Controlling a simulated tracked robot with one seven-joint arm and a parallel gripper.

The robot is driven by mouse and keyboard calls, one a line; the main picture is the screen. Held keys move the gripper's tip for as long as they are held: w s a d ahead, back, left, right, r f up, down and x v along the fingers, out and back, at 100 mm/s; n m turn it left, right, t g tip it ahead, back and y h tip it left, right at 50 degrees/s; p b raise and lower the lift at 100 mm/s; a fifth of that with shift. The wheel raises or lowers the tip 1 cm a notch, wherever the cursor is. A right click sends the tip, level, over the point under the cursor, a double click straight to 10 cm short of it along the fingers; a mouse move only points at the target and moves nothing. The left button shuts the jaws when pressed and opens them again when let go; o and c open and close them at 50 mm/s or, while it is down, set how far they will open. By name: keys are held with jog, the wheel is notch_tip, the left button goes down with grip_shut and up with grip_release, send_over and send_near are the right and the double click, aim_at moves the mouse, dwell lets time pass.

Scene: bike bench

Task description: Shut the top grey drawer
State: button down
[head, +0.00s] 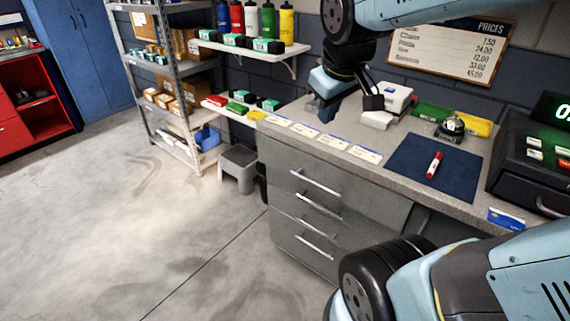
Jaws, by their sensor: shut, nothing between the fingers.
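The grey drawer unit stands under the left end of the counter. Its top grey drawer (350,178) is just below the countertop, with a silver bar handle (315,182). No clear gap shows above its front, and I cannot tell whether it is fully shut or slightly out. Lower drawers (300,246) with similar handles are below it. My gripper (326,112) is at the back of the counter, above and behind the drawer front, apart from it. It points down, is shut and holds nothing. Its fingertips are small and partly unclear here.
The counter (285,142) carries several price cards, a blue mat (425,165) with a red marker (434,165), a bell (453,125) and a cash register (540,155). The floor in front is clear.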

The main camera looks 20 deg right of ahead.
jog(key=w+a+f+n+g+h, duration=0.1)
jog(key=w+a+f+n, duration=0.2)
jog(key=w+f+n, duration=0.75)
jog(key=w+a+f+n+g+h, duration=0.15)
jog(key=w+a+f+n, duration=0.25)
jog(key=w+f+n, duration=0.65)
jog(key=d+x, duration=0.2)
jog(key=x, duration=1.1)
jog(key=shift+r, duration=0.2)
